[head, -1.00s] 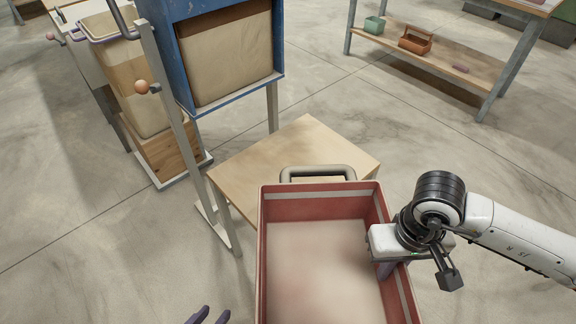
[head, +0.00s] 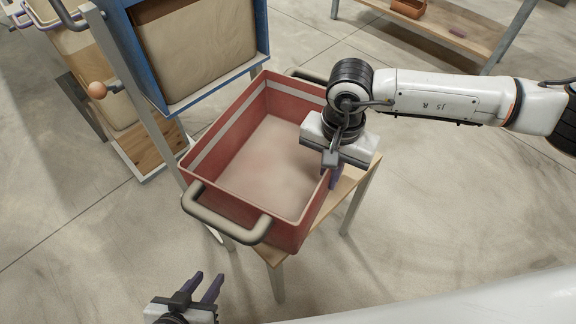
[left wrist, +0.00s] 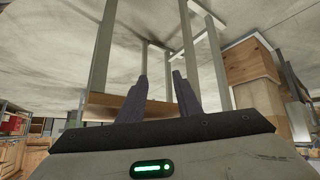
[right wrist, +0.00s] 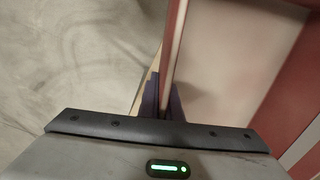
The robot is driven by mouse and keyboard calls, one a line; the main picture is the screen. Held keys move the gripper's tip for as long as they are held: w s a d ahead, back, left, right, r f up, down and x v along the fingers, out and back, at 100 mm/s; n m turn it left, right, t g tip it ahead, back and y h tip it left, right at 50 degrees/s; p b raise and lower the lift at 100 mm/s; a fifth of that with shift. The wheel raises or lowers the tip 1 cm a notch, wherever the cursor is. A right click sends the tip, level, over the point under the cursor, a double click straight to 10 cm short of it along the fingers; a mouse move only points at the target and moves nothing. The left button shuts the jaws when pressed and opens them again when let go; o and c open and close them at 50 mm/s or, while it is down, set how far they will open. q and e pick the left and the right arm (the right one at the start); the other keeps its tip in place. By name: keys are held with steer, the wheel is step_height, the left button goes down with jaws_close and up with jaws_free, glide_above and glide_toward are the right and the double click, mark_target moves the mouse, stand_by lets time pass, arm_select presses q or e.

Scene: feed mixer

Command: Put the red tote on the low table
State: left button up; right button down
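The red tote (head: 225,192) has grey handles and a pale floor or fill inside. It is over the low wooden table (head: 349,180), covering most of its top. I cannot tell whether its base rests fully on the tabletop. My right gripper (head: 334,178) is at the tote's right wall, fingers pointing down. In the right wrist view, the gripper (right wrist: 163,98) has the tote wall (right wrist: 174,50) between its close-set fingers. My left gripper (head: 207,288) is open and empty, below and apart from the tote. Its spread fingers also show in the left wrist view (left wrist: 162,98).
A blue-framed bin (head: 195,50) stands just behind the tote. A shelf bench (head: 450,30) is at the back right. Bare floor lies right and front.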

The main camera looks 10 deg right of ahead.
steer(key=w+m, duration=0.1)
steer(key=w+r+m, duration=0.1)
steer(key=w, duration=0.1)
steer(key=w+r+m, duration=0.1)
steer(key=shift+w+d+r, duration=0.1)
steer(key=shift+w+r, duration=0.15)
steer(key=shift+w, duration=0.1)
steer(key=shift+w+f, duration=0.1)
steer(key=shift+w, duration=0.1)
step_height(320, 180, down, 10)
steer(key=shift+w+d+r, duration=0.1)
steer(key=shift+r, duration=0.15)
steer(key=shift+f+b, duration=0.15)
steer(key=shift+b, duration=0.15)
steer(key=c, duration=2)
jaws_free()
step_height(320, 180, up, 12)
steer(key=shift+r+p, duration=0.15)
steer(key=shift+p, duration=0.15)
